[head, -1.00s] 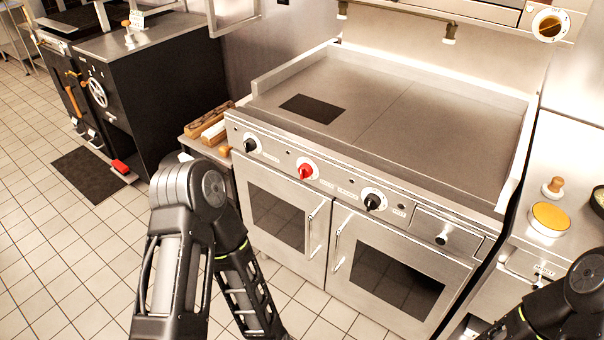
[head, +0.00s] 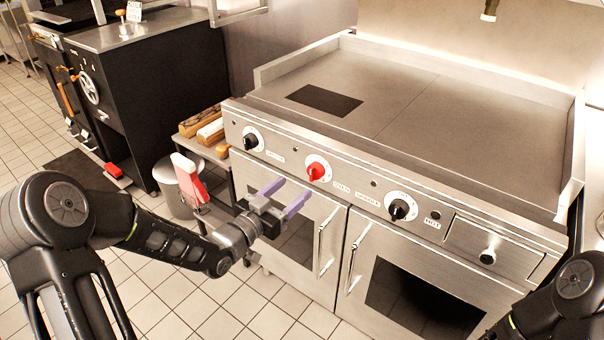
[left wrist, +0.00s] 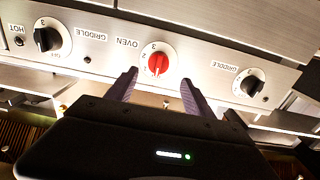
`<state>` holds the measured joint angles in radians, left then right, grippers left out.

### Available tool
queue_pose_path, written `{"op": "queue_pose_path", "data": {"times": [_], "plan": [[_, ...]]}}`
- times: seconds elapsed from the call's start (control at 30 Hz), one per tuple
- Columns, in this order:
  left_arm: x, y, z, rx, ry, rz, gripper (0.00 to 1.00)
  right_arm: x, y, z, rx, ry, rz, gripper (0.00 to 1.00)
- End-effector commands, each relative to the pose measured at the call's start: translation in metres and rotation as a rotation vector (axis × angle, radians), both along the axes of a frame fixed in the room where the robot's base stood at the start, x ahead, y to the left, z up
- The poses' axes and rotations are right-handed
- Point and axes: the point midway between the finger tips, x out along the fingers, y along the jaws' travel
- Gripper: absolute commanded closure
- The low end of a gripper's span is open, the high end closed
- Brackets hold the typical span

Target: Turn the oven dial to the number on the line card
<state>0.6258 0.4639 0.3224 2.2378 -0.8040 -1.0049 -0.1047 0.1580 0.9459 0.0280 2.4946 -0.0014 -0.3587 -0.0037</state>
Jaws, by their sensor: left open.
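The red oven dial (head: 317,170) sits on the steel front panel between two black griddle dials. It also shows in the left wrist view (left wrist: 158,64) beside an OVEN label, with a 3 above it. My left gripper (head: 296,187) is open and empty, its two purple fingers pointing at the panel just short of the red dial. In the left wrist view its fingertips (left wrist: 158,78) stand either side of the dial, apart from it. A small white card (head: 133,11) stands on the black unit at the back left; its writing is too small to read. My right gripper is out of view.
Black dials (head: 251,140) and (head: 402,208) flank the red one. Oven door handles (head: 328,240) stick out below the panel. A griddle top (head: 400,95) lies above. A bin with a red-and-white object (head: 190,180) stands behind my left forearm.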

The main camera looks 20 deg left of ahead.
Motion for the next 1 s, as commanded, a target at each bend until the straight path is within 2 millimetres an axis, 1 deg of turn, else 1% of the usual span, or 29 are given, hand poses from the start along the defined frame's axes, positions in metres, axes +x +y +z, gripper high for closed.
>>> {"op": "queue_pose_path", "data": {"times": [0.07,0.3,0.47,0.57,0.8,0.9,1.0], "plan": [[-0.001,-0.001,0.003,-0.001,-0.013,-0.001,0.39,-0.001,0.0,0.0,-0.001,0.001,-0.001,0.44],[0.0,-0.001,0.001,-0.001,-0.007,0.001,0.39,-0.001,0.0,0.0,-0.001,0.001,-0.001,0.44],[0.006,-0.004,0.001,-0.003,-0.007,0.0,0.39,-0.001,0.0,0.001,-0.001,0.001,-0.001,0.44],[0.016,-0.008,0.0,-0.002,-0.006,-0.001,0.39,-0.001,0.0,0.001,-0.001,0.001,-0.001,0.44],[0.051,-0.022,0.001,-0.003,-0.005,0.0,0.39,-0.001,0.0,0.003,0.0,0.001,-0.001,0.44],[0.063,-0.026,0.0,-0.002,-0.006,0.0,0.39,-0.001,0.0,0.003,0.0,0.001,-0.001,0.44],[0.07,-0.029,0.0,-0.002,-0.005,0.0,0.39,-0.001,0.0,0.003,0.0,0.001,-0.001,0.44]]}}
